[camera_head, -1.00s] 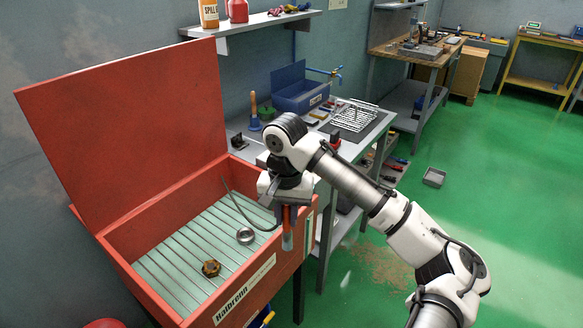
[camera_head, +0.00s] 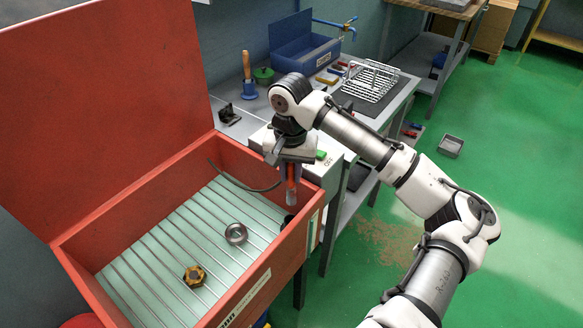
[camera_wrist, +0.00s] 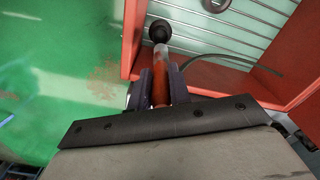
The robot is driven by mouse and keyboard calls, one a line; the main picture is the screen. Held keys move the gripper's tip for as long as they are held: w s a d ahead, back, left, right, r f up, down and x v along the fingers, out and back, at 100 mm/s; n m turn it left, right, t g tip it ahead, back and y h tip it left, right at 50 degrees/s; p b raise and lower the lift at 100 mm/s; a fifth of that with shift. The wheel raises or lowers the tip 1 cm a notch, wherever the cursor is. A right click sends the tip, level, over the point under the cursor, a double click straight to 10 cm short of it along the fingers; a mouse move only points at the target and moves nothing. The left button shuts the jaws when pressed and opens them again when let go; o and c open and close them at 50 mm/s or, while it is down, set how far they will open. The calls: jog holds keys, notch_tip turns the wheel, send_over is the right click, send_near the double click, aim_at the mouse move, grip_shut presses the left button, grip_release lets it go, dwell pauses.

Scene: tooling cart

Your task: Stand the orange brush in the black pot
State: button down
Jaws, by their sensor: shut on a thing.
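My gripper (camera_head: 290,172) is shut on the orange brush (camera_wrist: 160,88). The brush hangs upright below it with its pale end (camera_head: 291,197) down, at the right front corner of the red basin. The black pot (camera_head: 289,219) shows just under the brush, partly hidden at the basin's right wall. In the wrist view the pot (camera_wrist: 160,31) is a dark round shape right beyond the brush's pale end. The head view suggests a small gap between them; the wrist view does not show the depth.
The red basin (camera_head: 255,283) has a slatted floor with a metal ring (camera_head: 236,233) and a brass nut-like part (camera_head: 194,275). A dark hose (camera_head: 240,184) curves near the gripper. The raised red lid (camera_head: 100,110) stands at left. A grey bench with a wire basket (camera_head: 370,82) is behind.

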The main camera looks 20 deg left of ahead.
aim_at(290, 165)
jog(key=shift+s+f, duration=0.15)
jog(key=shift+f, duration=0.05)
notch_tip(290, 165, down, 6)
jog(key=b, duration=0.5)
jog(key=shift+r+b, duration=0.15)
jog(key=shift+b, duration=0.2)
jog(key=shift+f+b, duration=0.9)
jog(key=shift+f, duration=1.5)
jog(key=c, duration=1.2)
grip_release()
jog(key=shift+r, duration=0.1)
notch_tip(290, 165, up, 14)
jog(key=shift+f+b, duration=0.15)
jog(key=shift+b, duration=0.15)
